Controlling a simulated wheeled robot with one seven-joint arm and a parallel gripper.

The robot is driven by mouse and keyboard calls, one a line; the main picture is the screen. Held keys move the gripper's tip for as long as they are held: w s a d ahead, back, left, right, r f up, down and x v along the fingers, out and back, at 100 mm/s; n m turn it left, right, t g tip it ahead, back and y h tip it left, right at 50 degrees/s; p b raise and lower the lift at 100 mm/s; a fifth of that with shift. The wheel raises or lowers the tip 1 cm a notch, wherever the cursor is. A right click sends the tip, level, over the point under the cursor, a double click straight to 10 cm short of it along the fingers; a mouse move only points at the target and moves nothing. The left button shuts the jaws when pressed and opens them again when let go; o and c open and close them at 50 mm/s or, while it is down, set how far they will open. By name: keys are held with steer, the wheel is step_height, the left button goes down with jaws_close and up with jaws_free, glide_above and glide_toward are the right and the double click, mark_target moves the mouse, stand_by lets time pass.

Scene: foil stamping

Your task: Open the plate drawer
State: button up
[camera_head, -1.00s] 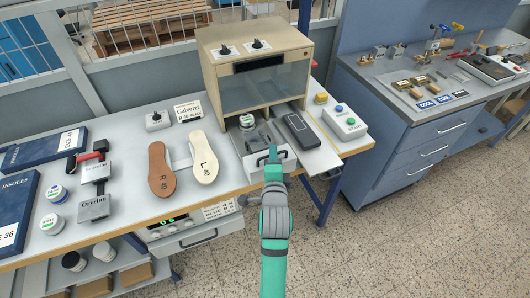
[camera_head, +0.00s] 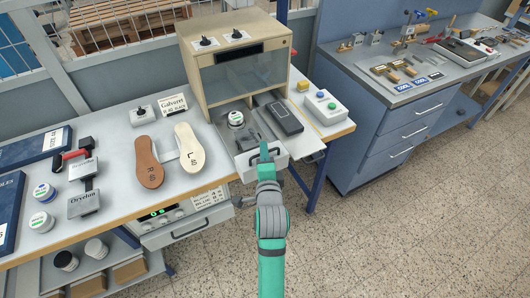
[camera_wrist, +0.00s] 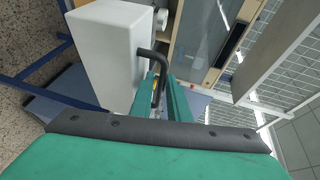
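The white plate drawer (camera_head: 277,163) stands pulled out from under the beige cabinet (camera_head: 237,68), at the table's front edge. A labelled jar (camera_head: 235,119) and dark grey pieces (camera_head: 248,138) show in its open top. My gripper (camera_head: 264,153) is at the dark handle on the drawer front. In the wrist view the drawer (camera_wrist: 110,55) shows as a white box, and its bent dark handle (camera_wrist: 159,68) runs down between the green fingers of my gripper (camera_wrist: 164,98). The fingers appear closed around the bar; the exact contact is partly hidden.
Two insoles (camera_head: 190,147) lie to the left. A lower drawer (camera_head: 190,226) hangs under the table. A blue cabinet (camera_head: 385,130) stands right; floor in front is free.

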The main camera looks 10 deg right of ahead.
steer(key=shift+s, duration=0.1)
steer(key=v, duration=1)
steer(key=shift+s, duration=0.3)
steer(key=shift+a, duration=0.1)
steer(key=s+a+f+n+y, duration=0.1)
steer(key=s+a+f+n, duration=0.2)
steer(key=s+f+n, duration=0.3)
steer(key=s+a+f+n, duration=0.3)
steer(key=s+f+n, duration=0.15)
steer(key=s, duration=0.45)
steer(key=s+a+n, duration=0.2)
steer(key=s+n, duration=0.2)
steer(key=s, duration=0.4)
steer(key=s+a+f+n+y, duration=0.1)
steer(key=s+a+n, duration=0.2)
steer(key=s, duration=0.5)
steer(key=shift+f+n, duration=0.15)
steer(key=shift+n, duration=0.7)
steer(key=shift+s+d, duration=0.1)
